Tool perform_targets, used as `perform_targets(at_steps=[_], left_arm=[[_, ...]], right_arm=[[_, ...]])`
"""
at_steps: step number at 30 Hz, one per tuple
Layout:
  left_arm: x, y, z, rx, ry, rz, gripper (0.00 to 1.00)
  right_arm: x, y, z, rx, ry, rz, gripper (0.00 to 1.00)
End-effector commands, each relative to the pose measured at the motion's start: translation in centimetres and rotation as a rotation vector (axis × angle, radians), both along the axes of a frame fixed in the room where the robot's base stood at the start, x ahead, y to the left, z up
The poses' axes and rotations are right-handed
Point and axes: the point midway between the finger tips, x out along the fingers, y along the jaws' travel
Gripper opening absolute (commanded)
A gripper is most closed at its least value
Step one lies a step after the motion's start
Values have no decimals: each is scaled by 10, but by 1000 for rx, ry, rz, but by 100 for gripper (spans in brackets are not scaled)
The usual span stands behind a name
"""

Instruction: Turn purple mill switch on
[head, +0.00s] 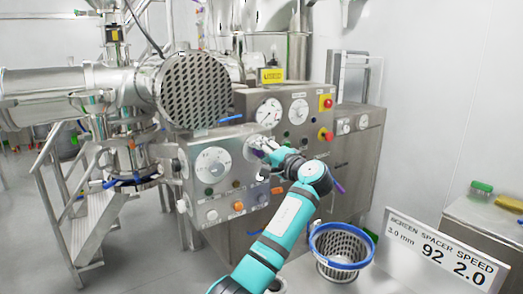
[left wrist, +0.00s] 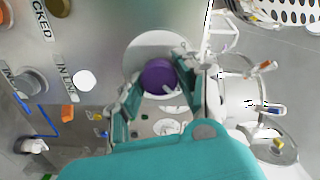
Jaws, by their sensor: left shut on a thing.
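The purple mill switch (left wrist: 158,75) is a round purple knob on a pale round dial plate on a steel panel, between the fingers in the left wrist view. My left gripper (left wrist: 160,88) is shut on it, one finger on each side. In the head view, my left gripper (head: 260,147) reaches the right-hand dial of the front steel control box (head: 226,207). The fingers largely hide the knob there, and its setting is hard to read. My right gripper is not in view.
A taller panel (head: 283,137) with gauges and red knobs stands behind my left arm. A blue-rimmed perforated basket (head: 342,240) stands below right of it. A sign (head: 440,253) reads screen, spacer and speed. A perforated steel drum (head: 195,90) hangs above the control box.

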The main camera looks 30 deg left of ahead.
Motion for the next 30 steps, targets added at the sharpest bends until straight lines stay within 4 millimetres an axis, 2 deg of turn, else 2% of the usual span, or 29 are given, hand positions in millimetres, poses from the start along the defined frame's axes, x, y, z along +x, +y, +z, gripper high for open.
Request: perform_targets(at_steps=[10,11,16,25,30], left_arm=[[1,-1,0,3,3,-2,2],[0,-1,0,3,3,-2,37],[0,0,0,2,3,-2,59],[0,-2,0,1,2,-1,59],[-7,-21,0,2,1,-4,59]], right_arm=[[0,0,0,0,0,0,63],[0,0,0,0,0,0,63],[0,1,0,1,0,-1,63],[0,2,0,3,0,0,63],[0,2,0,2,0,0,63]])
